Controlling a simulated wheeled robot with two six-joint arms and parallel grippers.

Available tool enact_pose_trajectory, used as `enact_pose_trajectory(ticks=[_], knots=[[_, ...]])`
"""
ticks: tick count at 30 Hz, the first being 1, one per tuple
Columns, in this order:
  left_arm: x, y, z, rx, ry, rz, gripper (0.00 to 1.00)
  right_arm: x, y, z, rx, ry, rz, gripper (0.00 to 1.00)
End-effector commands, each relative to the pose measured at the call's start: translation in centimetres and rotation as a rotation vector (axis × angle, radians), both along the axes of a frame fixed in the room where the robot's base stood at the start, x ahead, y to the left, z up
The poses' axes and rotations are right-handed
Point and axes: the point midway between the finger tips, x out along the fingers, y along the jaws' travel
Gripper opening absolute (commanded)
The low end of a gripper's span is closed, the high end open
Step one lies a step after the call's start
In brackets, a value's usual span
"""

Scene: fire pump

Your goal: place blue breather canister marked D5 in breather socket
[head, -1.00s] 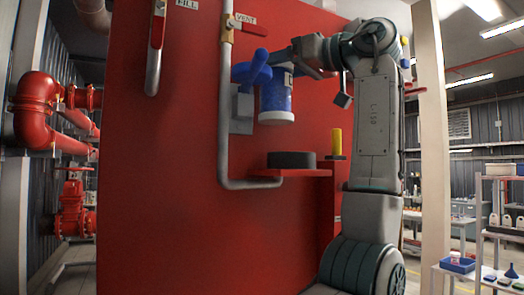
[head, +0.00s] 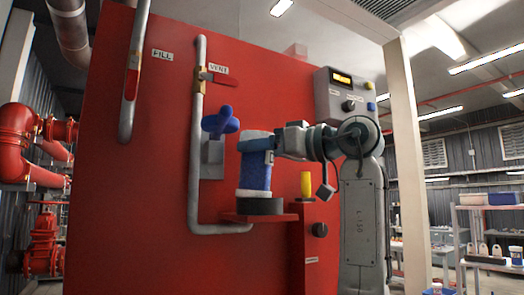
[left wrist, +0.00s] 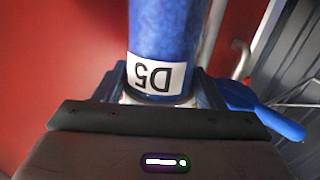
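The blue canister (head: 256,172) with white ends stands upright at the black round socket (head: 260,207) on a small red shelf. Its lower end meets or sits just inside the ring; I cannot tell how deep. My left gripper (head: 268,144) is shut on the canister near its top end, reaching in from the right. In the left wrist view the canister (left wrist: 163,32) shows an upside-down white D5 label (left wrist: 155,77) between the gripper fingers (left wrist: 160,95). My right gripper is not in view.
A blue valve handle (head: 221,122) and grey vent pipe (head: 196,140) are left of the canister. A yellow cylinder (head: 306,185) stands right of the socket, below my arm. A control box (head: 345,95) is on the red panel above.

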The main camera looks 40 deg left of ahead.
Motion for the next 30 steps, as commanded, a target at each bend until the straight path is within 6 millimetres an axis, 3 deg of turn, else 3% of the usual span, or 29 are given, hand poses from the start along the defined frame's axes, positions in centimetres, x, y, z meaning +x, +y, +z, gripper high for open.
enact_pose_trajectory(ticks=[1,3,16,30], knots=[[0.2,0.0,-1.0,-0.018,-0.001,0.004,0.71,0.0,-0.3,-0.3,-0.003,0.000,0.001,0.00],[0.2,0.0,-1.0,-0.017,-0.001,0.004,0.85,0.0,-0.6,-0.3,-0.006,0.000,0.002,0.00],[0.3,-0.9,-0.8,-0.014,0.000,0.001,0.85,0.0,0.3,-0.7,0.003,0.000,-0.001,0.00],[2.3,-9.8,-0.8,-0.012,0.000,0.000,0.85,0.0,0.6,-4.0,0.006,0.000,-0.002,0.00]])
